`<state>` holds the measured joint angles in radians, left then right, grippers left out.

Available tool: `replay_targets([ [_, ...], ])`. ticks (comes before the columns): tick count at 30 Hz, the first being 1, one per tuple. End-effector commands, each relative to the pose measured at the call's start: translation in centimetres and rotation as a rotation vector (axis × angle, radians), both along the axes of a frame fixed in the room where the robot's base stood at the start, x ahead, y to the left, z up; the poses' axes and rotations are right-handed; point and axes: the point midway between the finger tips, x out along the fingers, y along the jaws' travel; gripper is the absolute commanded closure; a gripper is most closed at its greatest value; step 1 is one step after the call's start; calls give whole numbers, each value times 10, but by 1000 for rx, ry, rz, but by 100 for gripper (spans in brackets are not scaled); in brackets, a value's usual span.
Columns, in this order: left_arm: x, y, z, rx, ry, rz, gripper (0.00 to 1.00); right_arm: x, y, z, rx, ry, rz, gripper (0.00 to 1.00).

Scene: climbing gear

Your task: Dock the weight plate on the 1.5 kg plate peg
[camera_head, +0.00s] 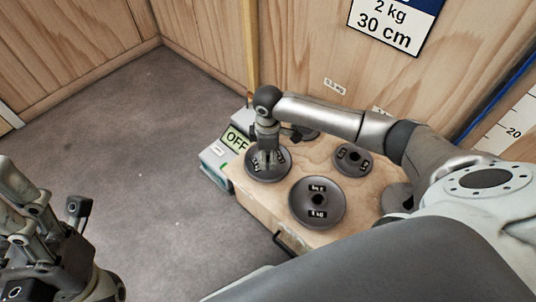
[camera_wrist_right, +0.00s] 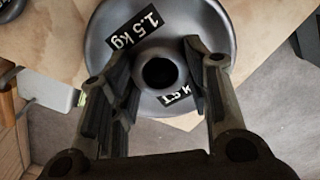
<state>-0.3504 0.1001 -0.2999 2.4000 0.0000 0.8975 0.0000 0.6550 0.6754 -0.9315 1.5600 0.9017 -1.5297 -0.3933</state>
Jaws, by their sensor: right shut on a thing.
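The 1.5 kg weight plate (camera_head: 280,172), dark grey and round with black-and-white labels, is at the left corner of a wooden box top (camera_head: 262,194). It fills the upper middle of the right wrist view (camera_wrist_right: 205,30). My right gripper (camera_head: 268,158) points down over its centre, and its fingers (camera_wrist_right: 160,75) are shut on the raised hub around the hole. I cannot tell whether the plate touches the box. My left gripper (camera_head: 14,200) is at the left edge, partly cut off, away from the plates. I cannot make out the 1.5 kg peg.
A plate marked 1 kg (camera_head: 330,214), a smaller plate (camera_head: 352,172) and others partly hidden by my arm are on the box. A grey-green device reading OFF (camera_head: 236,140) stands left of it. A 0.5 kg label (camera_head: 334,87) is on the plywood wall. Floor at left is clear.

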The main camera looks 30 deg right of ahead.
Motion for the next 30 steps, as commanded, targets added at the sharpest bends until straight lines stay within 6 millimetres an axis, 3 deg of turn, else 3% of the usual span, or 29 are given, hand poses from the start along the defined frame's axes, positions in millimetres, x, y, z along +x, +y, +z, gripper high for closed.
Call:
replay_targets([
  [30, 0, 0, 8, -1, -2, -1, 46, 2, 0, 4, 2, -5, -1, 100],
])
